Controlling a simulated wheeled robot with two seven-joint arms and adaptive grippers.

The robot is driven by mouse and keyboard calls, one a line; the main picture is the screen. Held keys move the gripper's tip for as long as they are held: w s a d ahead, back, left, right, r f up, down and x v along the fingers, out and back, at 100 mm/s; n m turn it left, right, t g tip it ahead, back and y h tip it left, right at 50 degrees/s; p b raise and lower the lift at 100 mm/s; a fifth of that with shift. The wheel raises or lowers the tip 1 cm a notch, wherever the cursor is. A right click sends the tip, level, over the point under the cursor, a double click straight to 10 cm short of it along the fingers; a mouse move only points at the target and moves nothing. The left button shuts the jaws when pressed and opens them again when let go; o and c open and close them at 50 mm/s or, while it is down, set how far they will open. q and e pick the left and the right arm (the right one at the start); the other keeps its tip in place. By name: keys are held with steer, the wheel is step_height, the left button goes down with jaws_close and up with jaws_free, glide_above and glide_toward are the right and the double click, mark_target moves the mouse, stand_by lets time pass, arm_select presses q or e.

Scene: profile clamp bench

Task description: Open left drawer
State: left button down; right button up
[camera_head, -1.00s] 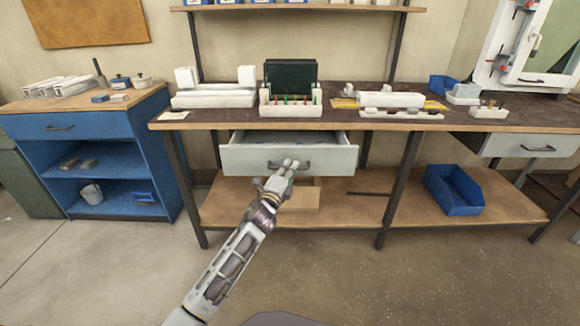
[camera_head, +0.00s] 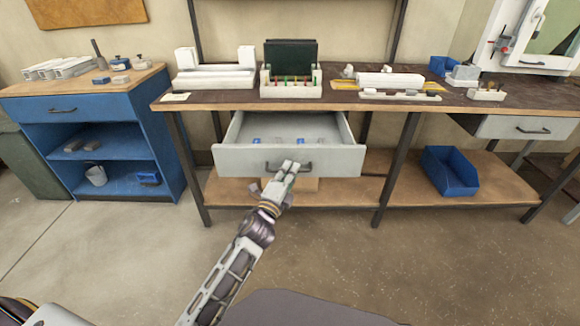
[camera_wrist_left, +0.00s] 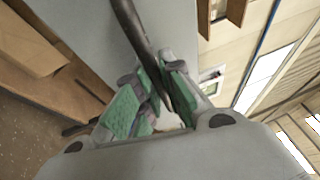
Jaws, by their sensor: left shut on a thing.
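The left drawer (camera_head: 240,158) is a pale grey drawer under the workbench, pulled well out, with blue and light items (camera_head: 290,141) showing inside. Its dark bar handle (camera_head: 303,168) is on the middle of the front. My left gripper (camera_head: 287,170) is at the handle, shut on it. In the left wrist view the dark handle (camera_wrist_left: 140,35) runs between the green-padded fingers (camera_wrist_left: 150,95). A second gripper does not show in the head view.
The bench top (camera_head: 215,106) holds white fixtures and a box of coloured-handled tools (camera_head: 290,85). A right drawer (camera_head: 515,128) is shut. A blue bin (camera_head: 450,172) stands on the lower shelf (camera_head: 350,192). A blue cabinet (camera_head: 105,115) stands at left. The floor in front is clear.

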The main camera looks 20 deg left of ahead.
arm_select(q)
steer(key=shift+s, duration=0.1)
stand_by(0.3)
steer(key=c, duration=1.8)
jaws_free()
steer(key=shift+s, duration=0.15)
steer(key=shift+v, duration=5.9)
steer(key=shift+a+f, duration=0.1)
